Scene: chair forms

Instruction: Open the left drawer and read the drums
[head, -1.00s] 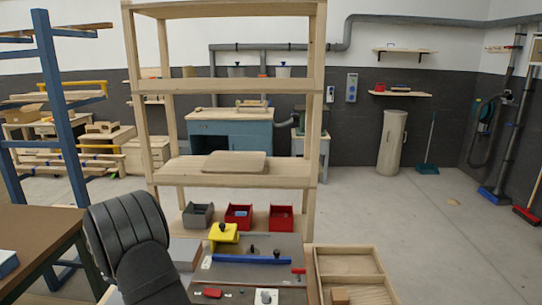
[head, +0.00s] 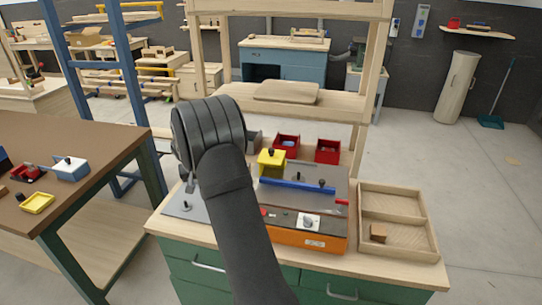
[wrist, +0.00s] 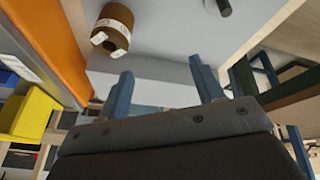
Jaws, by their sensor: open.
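The green left drawer (head: 188,278) is at the bottom of the head view, below the wooden worktop, with a silver bar handle (head: 208,263). It looks closed, and my black arm covers its right part. In the wrist view a brown drum-like cylinder (wrist: 113,27) with white labels stands on a pale grey plate, beyond my fingers. No markings on it can be read. My gripper (wrist: 163,88) shows two blue fingers spread apart with nothing between them. In the head view the gripper is hidden behind my arm.
A second drawer handle (head: 342,293) shows to the right. The worktop carries an orange-fronted panel (head: 305,239), a yellow block (head: 271,161), red bins (head: 327,151) and a wooden tray (head: 430,232). A brown table (head: 90,150) stands at left. Floor at right is clear.

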